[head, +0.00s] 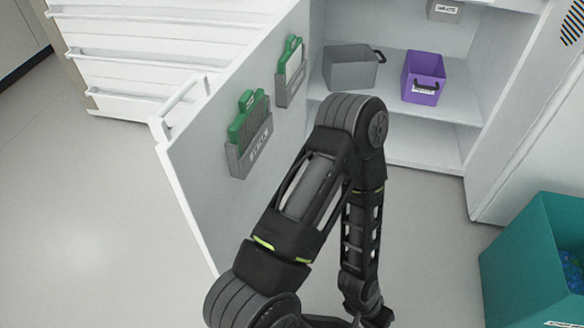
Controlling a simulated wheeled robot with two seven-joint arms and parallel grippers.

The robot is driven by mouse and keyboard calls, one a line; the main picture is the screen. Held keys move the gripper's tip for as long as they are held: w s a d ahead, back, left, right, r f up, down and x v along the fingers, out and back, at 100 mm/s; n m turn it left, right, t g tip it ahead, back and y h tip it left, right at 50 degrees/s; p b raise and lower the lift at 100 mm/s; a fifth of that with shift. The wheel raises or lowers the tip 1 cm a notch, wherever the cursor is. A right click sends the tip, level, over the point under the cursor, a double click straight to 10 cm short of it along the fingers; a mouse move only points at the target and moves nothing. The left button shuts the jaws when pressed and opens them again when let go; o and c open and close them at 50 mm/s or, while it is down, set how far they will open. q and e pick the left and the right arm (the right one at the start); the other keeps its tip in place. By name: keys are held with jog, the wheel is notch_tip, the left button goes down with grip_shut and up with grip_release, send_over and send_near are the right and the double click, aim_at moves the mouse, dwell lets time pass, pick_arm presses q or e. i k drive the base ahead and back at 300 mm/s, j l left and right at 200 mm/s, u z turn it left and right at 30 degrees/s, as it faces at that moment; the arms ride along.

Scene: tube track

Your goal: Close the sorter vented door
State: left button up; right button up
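An open door (200,150) with a grey inner face stands swung out to the left of a white shelf cabinet (440,150). A white bar handle (178,100) shows at its outer edge. Dark slanted vent slots (573,28) mark a white panel at the upper right; I cannot tell whether that panel is a door. My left arm rises from the bottom, bends at a high elbow in front of the door and cabinet, and drops again. Its gripper (368,318) is cut by the bottom edge, and its opening is unclear. My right gripper is out of view.
The door carries grey pockets with green clipboards (249,118). A grey bin (350,68) and a purple bin (423,78) stand on the shelf. A white racked panel (150,45) is behind the door. A teal crate (530,270) stands at right. Floor at left is clear.

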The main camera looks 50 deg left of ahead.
aim_at(221, 196)
jog(key=k+j+z, duration=0.15)
jog(key=k+z, duration=0.25)
jog(key=k, duration=0.15)
jog(key=k+z, duration=0.45)
jog(key=k+j+u, duration=0.2)
jog(key=k+j, duration=0.15)
jog(key=k+j+u, duration=0.25)
jog(key=j, duration=0.3)
jog(key=j+u, duration=0.35)
jog(key=j, duration=0.15)
jog(key=j+u, duration=0.3)
jog(key=j, duration=0.25)
